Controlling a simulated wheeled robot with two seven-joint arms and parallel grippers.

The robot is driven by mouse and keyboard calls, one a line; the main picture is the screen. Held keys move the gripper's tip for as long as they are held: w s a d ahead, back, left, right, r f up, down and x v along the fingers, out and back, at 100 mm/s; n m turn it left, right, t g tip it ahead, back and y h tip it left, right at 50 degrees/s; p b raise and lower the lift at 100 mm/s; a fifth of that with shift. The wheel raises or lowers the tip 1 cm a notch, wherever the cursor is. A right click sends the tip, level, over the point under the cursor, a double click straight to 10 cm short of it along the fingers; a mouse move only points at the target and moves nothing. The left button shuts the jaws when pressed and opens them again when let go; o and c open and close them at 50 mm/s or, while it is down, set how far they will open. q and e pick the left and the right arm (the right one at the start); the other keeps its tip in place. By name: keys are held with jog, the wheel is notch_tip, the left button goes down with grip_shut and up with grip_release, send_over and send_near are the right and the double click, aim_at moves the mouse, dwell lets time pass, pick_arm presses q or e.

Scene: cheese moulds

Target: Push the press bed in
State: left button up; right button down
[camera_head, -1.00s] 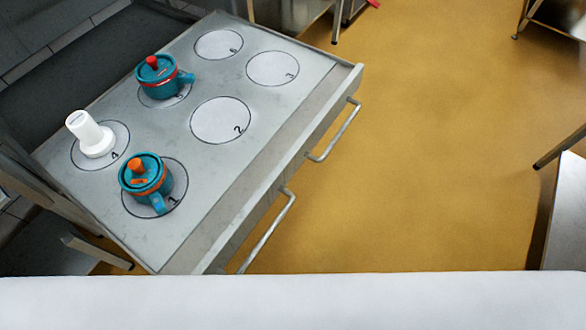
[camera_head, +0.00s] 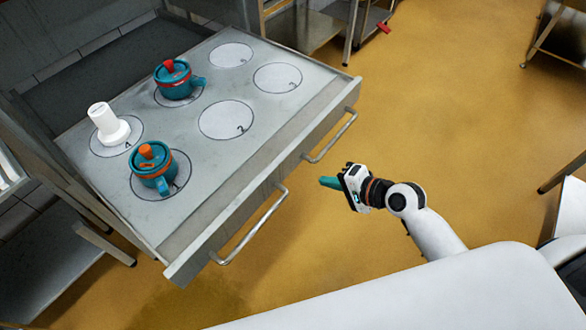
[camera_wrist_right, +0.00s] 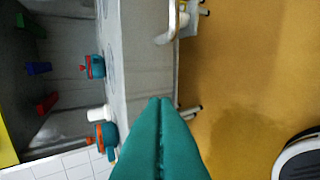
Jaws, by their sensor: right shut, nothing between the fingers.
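The press bed (camera_head: 222,166) is a grey metal drawer-like slab with numbered circles, standing out over the floor. Its front has two bar handles, a nearer one (camera_head: 250,232) and a farther one (camera_head: 335,138). On it stand a teal mould with an orange knob (camera_head: 153,170), a teal mould with a red knob (camera_head: 177,80) and a white plunger-like piece (camera_head: 107,124). My right gripper (camera_head: 325,182) is shut and empty, in front of the bed's front face and apart from it. Its teal fingers show in the wrist view (camera_wrist_right: 160,140), pointing toward the front face. My left gripper is not in view.
The yellow floor (camera_head: 440,120) is open to the right of the bed. A metal table (camera_head: 565,30) stands at the top right. Grey frame legs (camera_head: 100,242) stand at the lower left. Small coloured pieces lie behind in the wrist view, one of them blue (camera_wrist_right: 38,68).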

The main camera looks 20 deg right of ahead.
send_near(286, 167)
notch_tip(286, 167, down, 3)
jog(key=w, duration=0.2)
jog(key=shift+w+a+p, duration=0.6)
jog(key=shift+w+a, duration=0.25)
jog(key=shift+a, duration=0.25)
jog(key=shift+w+a+f, duration=0.15)
jog(key=shift+w+a, duration=0.25)
jog(key=shift+w, duration=0.1)
